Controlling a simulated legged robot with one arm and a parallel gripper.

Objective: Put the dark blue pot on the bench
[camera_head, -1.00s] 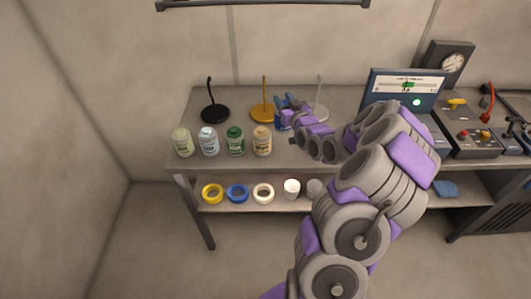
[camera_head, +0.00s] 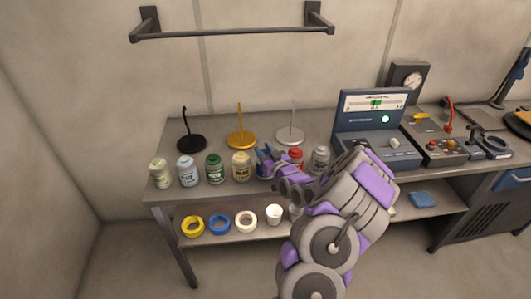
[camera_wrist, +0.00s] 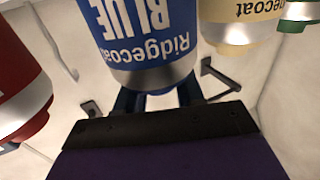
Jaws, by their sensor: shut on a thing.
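The dark blue pot (camera_wrist: 150,40) fills the top middle of the wrist view, its "Ridgecoat BLUE" label upside down in that picture. My gripper (camera_wrist: 157,100) is shut on it, with dark blue fingers at its silver end. In the head view, my gripper (camera_head: 270,160) and arm hide most of the dark blue pot (camera_head: 262,170). The pot is at the front of the bench (camera_head: 222,128), between a tan pot (camera_head: 241,168) and a red pot (camera_head: 295,158). I cannot tell whether its base touches the top.
Cream, light blue and green pots stand left of the tan one; a grey pot (camera_head: 320,158) stands right of the red. Three stands (camera_head: 240,140) are behind. A meter box (camera_head: 370,120) is at right. Tape rolls (camera_head: 219,225) and a white cup (camera_head: 274,214) sit on the lower shelf.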

